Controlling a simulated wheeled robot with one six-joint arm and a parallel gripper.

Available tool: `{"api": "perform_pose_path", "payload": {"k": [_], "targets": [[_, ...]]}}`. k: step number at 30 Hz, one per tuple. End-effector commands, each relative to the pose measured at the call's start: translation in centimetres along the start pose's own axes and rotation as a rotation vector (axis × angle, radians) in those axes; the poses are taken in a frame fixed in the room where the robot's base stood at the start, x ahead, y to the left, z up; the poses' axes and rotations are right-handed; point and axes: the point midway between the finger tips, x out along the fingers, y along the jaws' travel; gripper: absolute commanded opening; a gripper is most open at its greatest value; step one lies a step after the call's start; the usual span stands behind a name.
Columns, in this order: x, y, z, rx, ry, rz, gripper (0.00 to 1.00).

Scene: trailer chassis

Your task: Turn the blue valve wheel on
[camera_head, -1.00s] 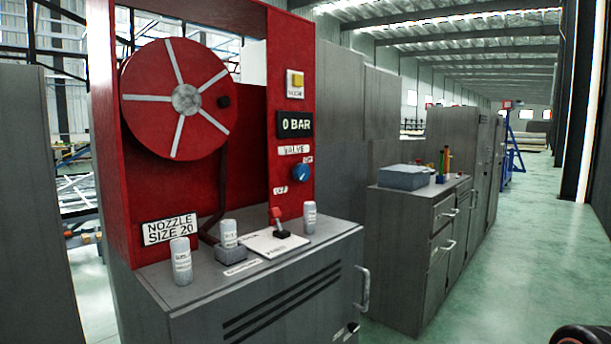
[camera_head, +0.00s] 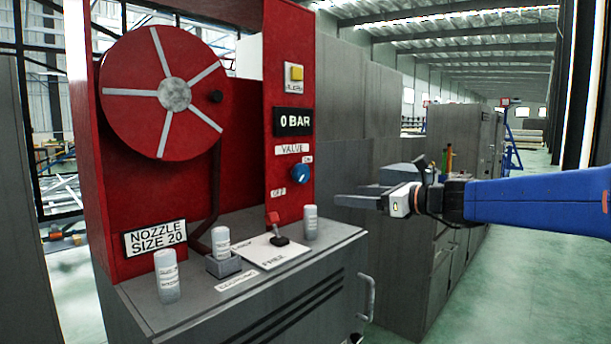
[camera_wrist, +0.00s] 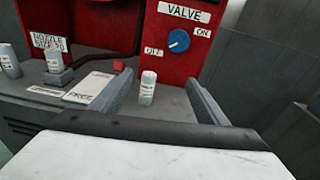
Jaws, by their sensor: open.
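The blue valve wheel (camera_head: 301,174) is a small round knob on the red panel, under a VALVE label, with an ON label at its upper right and an OFF label at its lower left. It also shows in the wrist view (camera_wrist: 179,41), where a light mark on it points toward the lower left, the OFF side. My gripper (camera_head: 338,196) is to the right of the knob and a little lower, apart from it. In the wrist view its two fingers (camera_wrist: 160,92) are spread with nothing held between them; the knob appears beyond them.
A pressure display (camera_head: 293,122) reads 0 BAR above the valve label. White bottles, one of them (camera_head: 310,222) below the knob, and a red-handled lever (camera_head: 275,232) stand on the grey cabinet top. A hose reel (camera_head: 173,93) is at left. Grey cabinets stand behind my gripper.

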Motion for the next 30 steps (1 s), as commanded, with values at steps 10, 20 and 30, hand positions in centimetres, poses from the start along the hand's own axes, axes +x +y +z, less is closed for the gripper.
{"api": "perform_pose_path", "payload": {"k": [10,20,30], "targets": [[2.5,-3.5,2.7,0.216,-0.111,-0.029,0.68],[7.5,-3.6,3.1,0.213,-0.109,-0.027,0.68],[13.4,-3.8,3.7,0.212,-0.108,-0.028,0.68]]}}
